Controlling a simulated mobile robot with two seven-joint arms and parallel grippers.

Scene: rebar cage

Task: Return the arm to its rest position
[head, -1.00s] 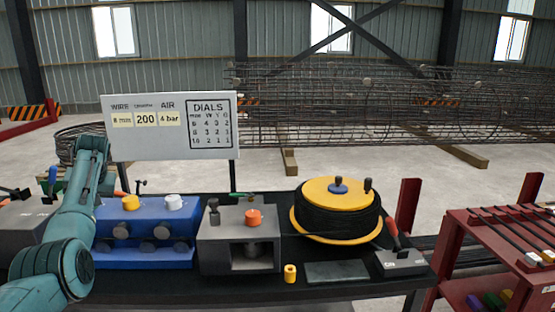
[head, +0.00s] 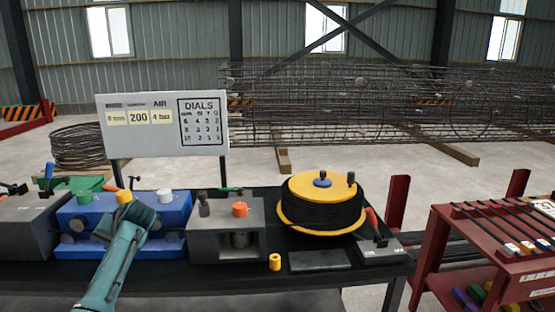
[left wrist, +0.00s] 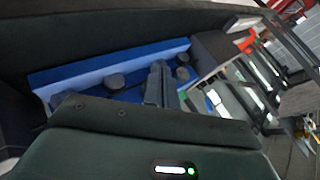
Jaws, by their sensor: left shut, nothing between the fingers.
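My left arm (head: 122,250) reaches up from the bottom left in the head view. Its wrist end is in front of the blue unit and covers part of its face. My left gripper (left wrist: 160,84) shows in the left wrist view with its fingers together and nothing between them. Behind the fingers is the blue unit (left wrist: 75,75) with its dark round knobs. I cannot tell whether the fingertips touch it. My right gripper is in neither view.
The black bench carries the blue unit (head: 172,207), a grey block (head: 205,242) with an orange knob, a yellow reel (head: 323,185) of black wire and a small yellow cylinder (head: 275,262). A dial sign (head: 165,124) stands behind. A red rack (head: 432,285) is at right.

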